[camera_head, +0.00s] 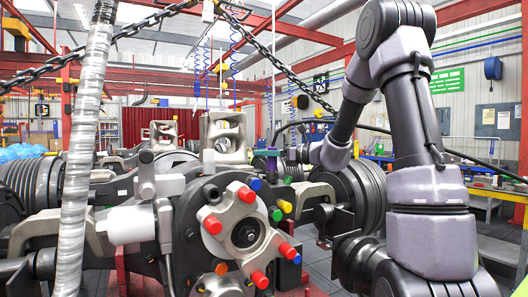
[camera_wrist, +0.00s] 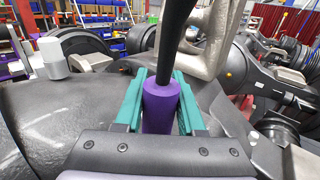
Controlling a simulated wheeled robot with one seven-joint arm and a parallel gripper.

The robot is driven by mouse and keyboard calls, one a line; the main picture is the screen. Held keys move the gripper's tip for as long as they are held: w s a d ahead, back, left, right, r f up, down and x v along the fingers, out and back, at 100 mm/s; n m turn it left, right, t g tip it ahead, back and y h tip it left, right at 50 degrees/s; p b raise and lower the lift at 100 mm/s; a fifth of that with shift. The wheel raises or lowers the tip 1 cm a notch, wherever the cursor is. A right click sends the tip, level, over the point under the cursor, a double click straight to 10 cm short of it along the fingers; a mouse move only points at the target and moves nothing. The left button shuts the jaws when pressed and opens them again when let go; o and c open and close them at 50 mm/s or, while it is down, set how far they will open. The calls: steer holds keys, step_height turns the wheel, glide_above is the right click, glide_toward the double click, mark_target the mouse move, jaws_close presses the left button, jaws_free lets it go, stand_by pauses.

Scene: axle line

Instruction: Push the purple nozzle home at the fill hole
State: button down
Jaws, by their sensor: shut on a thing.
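The purple nozzle (camera_wrist: 161,106) stands between the two teal fingers of my gripper (camera_wrist: 160,82) in the wrist view. The fingers are shut on it, one on each side. A black hose (camera_wrist: 176,40) runs up out of the nozzle's top. In the head view my gripper (camera_head: 268,153) is small, right of centre, above the dark axle housing, and the nozzle (camera_head: 272,166) shows as a thin purple patch there. The fill hole is hidden in both views, and I cannot tell how deep the nozzle sits.
A hub with red, blue, green and orange caps (camera_head: 246,232) stands in front. A pale metal bracket (camera_wrist: 215,35) rises close behind the nozzle in the wrist view. A chain (camera_head: 130,32) and a silver wrapped hose (camera_head: 86,130) hang at the left. Ribbed black drums flank the axle.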

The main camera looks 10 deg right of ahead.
steer(key=shift+f, duration=0.5)
steer(key=shift+c, duration=2.2)
jaws_free()
steer(key=v, duration=1.1)
steer(key=shift+a, duration=0.1)
